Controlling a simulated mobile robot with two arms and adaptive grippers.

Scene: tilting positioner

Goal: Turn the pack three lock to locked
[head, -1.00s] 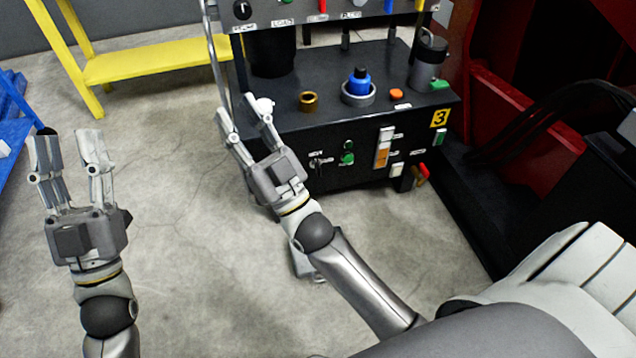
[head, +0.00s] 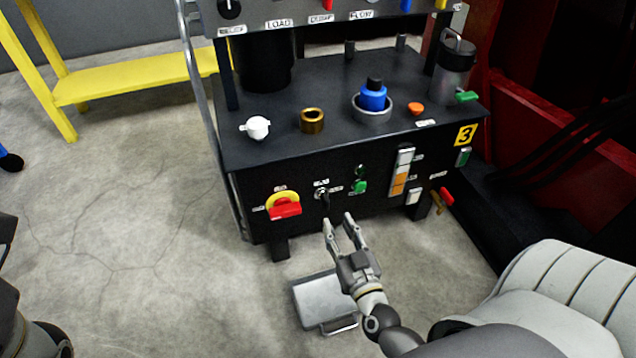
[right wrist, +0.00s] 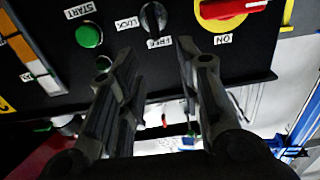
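The pack three lock (head: 322,194) is a small dark rotary switch on the black front panel, between the red-and-yellow switch and the green button. In the right wrist view its black knob (right wrist: 153,20) shows upside down. The label LOCK is to its left there, FREE below it. The knob's bar looks roughly upright in that view, in line with FREE. My right gripper (head: 340,222) is open and empty, just below and in front of the lock. Its fingers (right wrist: 155,50) are apart, with the knob beyond their tips and not touched. My left gripper's fingers are out of view.
A red handle on a yellow plate (head: 284,206) is left of the lock. A green button (head: 360,187) is right of it. White and orange switches (head: 400,170) sit farther right. A grey pedal-like plate (head: 322,300) lies on the floor below. A yellow bench (head: 130,80) stands behind left.

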